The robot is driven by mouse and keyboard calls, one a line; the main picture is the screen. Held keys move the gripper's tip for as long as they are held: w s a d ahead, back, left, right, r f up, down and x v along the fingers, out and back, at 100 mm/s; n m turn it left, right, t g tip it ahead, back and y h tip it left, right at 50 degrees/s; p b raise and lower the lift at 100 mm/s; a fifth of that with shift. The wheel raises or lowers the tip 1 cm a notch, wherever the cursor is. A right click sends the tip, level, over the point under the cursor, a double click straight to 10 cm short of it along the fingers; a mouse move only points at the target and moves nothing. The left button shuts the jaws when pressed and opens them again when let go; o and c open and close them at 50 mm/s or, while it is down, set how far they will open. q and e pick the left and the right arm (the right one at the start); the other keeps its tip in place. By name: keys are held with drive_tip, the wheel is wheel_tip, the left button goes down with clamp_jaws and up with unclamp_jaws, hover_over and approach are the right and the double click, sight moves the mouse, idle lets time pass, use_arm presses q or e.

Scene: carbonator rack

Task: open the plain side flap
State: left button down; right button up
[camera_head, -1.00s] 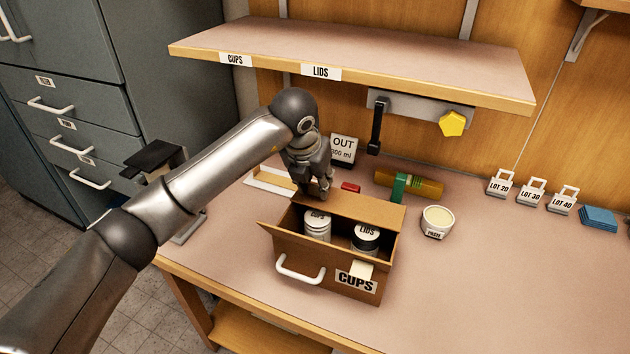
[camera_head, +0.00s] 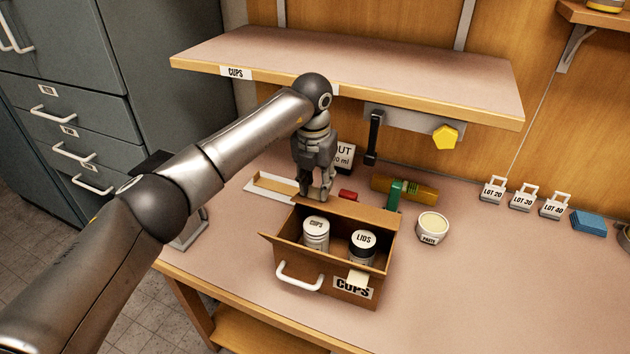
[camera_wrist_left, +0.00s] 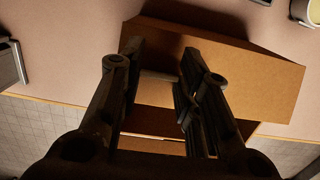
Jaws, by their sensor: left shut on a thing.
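An open brown cardboard box (camera_head: 325,281) stands near the front of the bench, with a white handle on its near side and a CUPS label. Its plain far flap (camera_head: 357,212) is along the back edge and looks swung back from the opening; it fills much of the left wrist view (camera_wrist_left: 245,80). My left gripper (camera_head: 314,196) reaches down from above at the left end of this flap and is shut on it; the fingers also show in the left wrist view (camera_wrist_left: 162,57). The exact contact is dark and partly hidden. My right gripper is not in view.
Inside the box stand a CUPS jar (camera_head: 316,236) and a LIDS jar (camera_head: 362,246). Behind it lie a red block (camera_head: 347,196) and an amber cylinder (camera_head: 415,188); a paste tub (camera_head: 432,228) stands right. A shelf (camera_head: 350,65) overhangs the back. The bench's right front is clear.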

use_arm(q)
drive_tip(key=shift+w+r+g+p, duration=0.2)
drive_tip(key=shift+g+p, duration=0.1)
drive_tip(key=shift+g, duration=0.1)
drive_tip(key=shift+f, duration=0.1)
drive_tip(key=c, duration=1)
unclamp_jaws()
drive_tip(key=shift+c, duration=0.2)
drive_tip(key=shift+f, duration=0.1)
